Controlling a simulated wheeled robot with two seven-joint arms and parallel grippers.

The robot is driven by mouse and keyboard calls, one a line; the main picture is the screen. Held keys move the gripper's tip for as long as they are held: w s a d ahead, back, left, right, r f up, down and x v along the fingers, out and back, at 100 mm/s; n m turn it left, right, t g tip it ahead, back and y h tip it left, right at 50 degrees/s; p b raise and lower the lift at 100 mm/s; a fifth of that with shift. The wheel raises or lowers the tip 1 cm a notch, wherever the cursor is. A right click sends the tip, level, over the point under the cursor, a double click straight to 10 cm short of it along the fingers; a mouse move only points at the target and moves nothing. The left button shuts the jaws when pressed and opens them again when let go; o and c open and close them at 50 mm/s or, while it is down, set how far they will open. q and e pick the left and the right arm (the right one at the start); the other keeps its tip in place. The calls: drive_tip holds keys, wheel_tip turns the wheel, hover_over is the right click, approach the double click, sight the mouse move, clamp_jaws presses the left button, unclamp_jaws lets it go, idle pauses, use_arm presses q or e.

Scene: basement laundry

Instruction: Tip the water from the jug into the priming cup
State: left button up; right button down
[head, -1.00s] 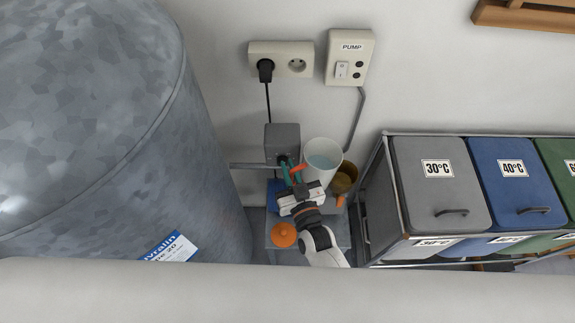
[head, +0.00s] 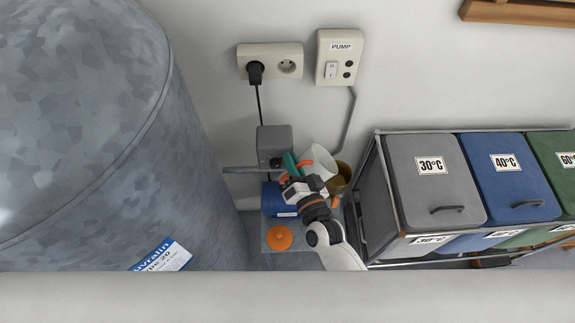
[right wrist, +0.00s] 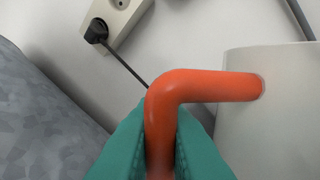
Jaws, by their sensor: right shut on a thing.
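The jug (head: 319,162) is a whitish vessel with an orange handle. In the head view it is tilted behind my right gripper, and no water shows in it. My right gripper (head: 290,165) has teal fingers shut on the handle; the right wrist view shows the handle (right wrist: 205,86) between them and the jug's pale wall (right wrist: 270,115) to the right. A brown, brass-like cup (head: 344,176) stands just right of the jug, partly covered by it; I cannot tell whether it is the priming cup. My left gripper is out of view.
A grey box (head: 274,140) with a pipe and a blue body (head: 273,198) stand by the wall. An orange round cap (head: 279,238) lies on a grey stand. A large galvanised tank (head: 90,130) bounds the left, a grey laundry bin (head: 430,180) the right.

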sight(309, 155)
drive_tip(key=shift+w+d+r+m, duration=0.2)
drive_tip(key=shift+d+m, duration=0.2)
drive_tip(key=shift+m, duration=0.3)
drive_tip(key=shift+w+d+r+m+b, duration=0.2)
drive_tip(key=shift+d+m, duration=0.35)
drive_tip(key=shift+w+d+r+m+b, duration=0.15)
drive_tip(key=shift+w+d+m+b, duration=0.05)
drive_tip(key=shift+d+m, duration=0.35)
drive_tip(key=shift+w+d+r+m+b, duration=0.2)
drive_tip(key=shift+d+m, duration=0.3)
drive_tip(key=shift+d, duration=0.05)
drive_tip(key=w+d+r+m, duration=0.2)
drive_tip(key=d+m, duration=0.4)
drive_tip(key=d, duration=0.1)
drive_tip(key=shift+w+d+r, duration=0.15)
drive_tip(key=shift+w+r, duration=0.05)
drive_tip(key=shift+w, duration=0.15)
drive_tip(key=shift+s, duration=0.1)
